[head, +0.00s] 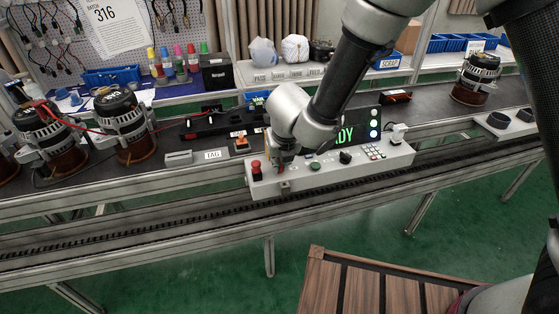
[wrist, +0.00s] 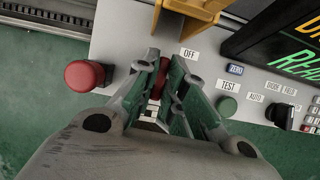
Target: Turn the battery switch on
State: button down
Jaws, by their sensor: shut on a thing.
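The battery switch is most likely the red handle (wrist: 152,55) beside the "OFF" label (wrist: 189,53) in the wrist view. My gripper (wrist: 161,72) is over it, with its fingers closed on the red handle from both sides. The fingers hide much of the handle, so its exact turn angle cannot be told. In the head view my gripper (head: 282,163) reaches down to the left part of the grey control panel (head: 330,178), and the switch is hidden behind it.
A red mushroom button (wrist: 88,77) stands close to the left of my gripper. A yellow bracket (wrist: 190,15) is just beyond it. A green TEST button (wrist: 227,107) and a black selector knob (wrist: 280,115) lie to the right. A dark display (head: 362,124) shows green letters.

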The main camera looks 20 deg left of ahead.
jog(key=shift+a, duration=0.1)
jog(key=m, duration=0.2)
jog(key=m+h, duration=0.1)
jog(key=m, duration=0.1)
jog(key=shift+t+h, duration=0.3)
jog(key=shift+t, duration=0.1)
jog(key=m+h, duration=0.1)
jog(key=m, duration=0.3)
jog(key=shift+a+m+h, duration=0.1)
jog(key=shift+m+h, duration=0.3)
jog(key=m, duration=0.2)
jog(key=m+g+h, duration=0.1)
jog(key=m, duration=0.1)
jog(key=shift+m+h, duration=0.3)
jog(key=shift+w+m+g+h, duration=0.1)
jog(key=shift+m+g+h, duration=0.4)
jog(key=shift+m, duration=1.8)
jog(key=c, duration=1.5)
grip_release()
